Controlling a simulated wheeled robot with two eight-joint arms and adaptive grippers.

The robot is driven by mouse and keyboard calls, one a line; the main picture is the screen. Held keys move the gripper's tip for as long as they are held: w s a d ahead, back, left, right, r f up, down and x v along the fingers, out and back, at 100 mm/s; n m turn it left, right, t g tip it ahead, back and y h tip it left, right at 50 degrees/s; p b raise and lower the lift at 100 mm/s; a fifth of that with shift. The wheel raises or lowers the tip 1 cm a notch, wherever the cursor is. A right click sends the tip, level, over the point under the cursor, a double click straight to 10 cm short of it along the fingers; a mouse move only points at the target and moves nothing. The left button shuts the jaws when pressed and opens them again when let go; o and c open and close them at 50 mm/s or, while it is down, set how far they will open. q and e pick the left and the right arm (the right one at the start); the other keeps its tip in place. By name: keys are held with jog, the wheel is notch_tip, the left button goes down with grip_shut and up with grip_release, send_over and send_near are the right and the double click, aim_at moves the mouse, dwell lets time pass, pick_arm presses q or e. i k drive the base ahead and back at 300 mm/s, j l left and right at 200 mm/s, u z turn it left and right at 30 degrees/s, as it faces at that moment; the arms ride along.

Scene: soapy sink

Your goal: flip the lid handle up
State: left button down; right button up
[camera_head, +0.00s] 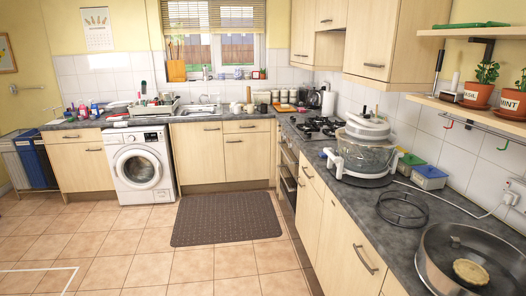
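A countertop cooker with a round white lid (366,127) stands on the right-hand counter, near its front edge. The lid sits on top of a clear glass bowl (366,157), in a white stand (360,177). White handle-like parts show at the top of the lid, but they are too small for me to tell whether the handle is up or down. Neither of my grippers is in this view.
A wire rack (402,208) and a large round pan (430,262) with a pie-like item (470,272) lie nearer on the counter. Small tubs (429,177) stand right of the cooker. A shelf (480,107) with potted plants overhangs the right. The floor around the dark mat (227,219) is clear.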

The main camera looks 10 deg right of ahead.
aim_at(354, 117)
jog(key=i+j+z, duration=0.1)
jog(key=i+z, duration=0.15)
jog(key=i, duration=0.25)
jog(key=i+j+z, duration=0.25)
jog(key=i, duration=0.3)
jog(key=i+j+z, duration=0.25)
jog(key=i, duration=0.25)
jog(key=i+j+z, duration=0.7)
jog(key=i, duration=0.05)
